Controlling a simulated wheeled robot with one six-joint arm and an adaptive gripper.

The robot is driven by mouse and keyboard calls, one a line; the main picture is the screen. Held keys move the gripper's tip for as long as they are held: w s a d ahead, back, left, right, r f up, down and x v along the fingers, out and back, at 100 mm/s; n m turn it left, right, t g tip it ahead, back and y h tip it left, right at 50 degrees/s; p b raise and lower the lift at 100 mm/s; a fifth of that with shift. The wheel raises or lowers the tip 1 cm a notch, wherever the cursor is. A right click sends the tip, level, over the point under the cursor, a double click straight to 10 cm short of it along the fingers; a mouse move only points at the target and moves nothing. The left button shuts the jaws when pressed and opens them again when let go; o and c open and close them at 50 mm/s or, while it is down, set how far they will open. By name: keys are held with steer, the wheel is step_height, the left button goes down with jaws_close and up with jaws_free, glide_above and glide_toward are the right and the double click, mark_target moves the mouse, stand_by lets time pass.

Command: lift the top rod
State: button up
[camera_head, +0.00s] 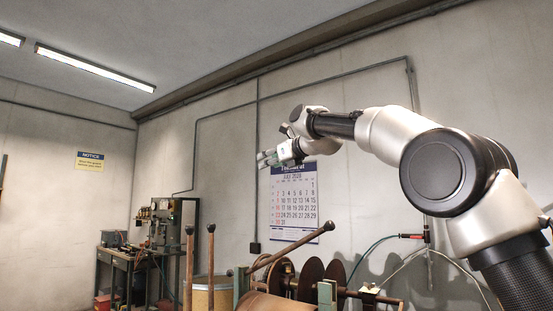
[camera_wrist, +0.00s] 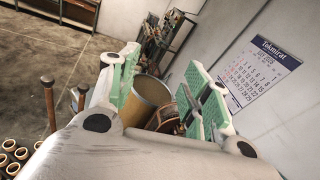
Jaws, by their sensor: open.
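A brown rod with a knobbed end (camera_head: 290,248) slants up to the right above the winding machine in the head view. I take it for the top rod. It is not clearly seen in the wrist view. My gripper (camera_head: 268,158) is high above it in the head view, in front of the wall calendar, and apart from it. In the wrist view my gripper (camera_wrist: 160,82) has its two green-padded fingers spread wide, with nothing held between them.
Two upright brown posts (camera_head: 211,265) stand left of the slanting rod, near a tan drum (camera_head: 203,294). Dark round discs (camera_head: 311,280) sit on the machine. A workbench (camera_head: 128,258) stands further back. Several rings (camera_wrist: 14,152) lie at lower left in the wrist view. The air around my gripper is clear.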

steer(key=v, duration=0.3)
stand_by(0.5)
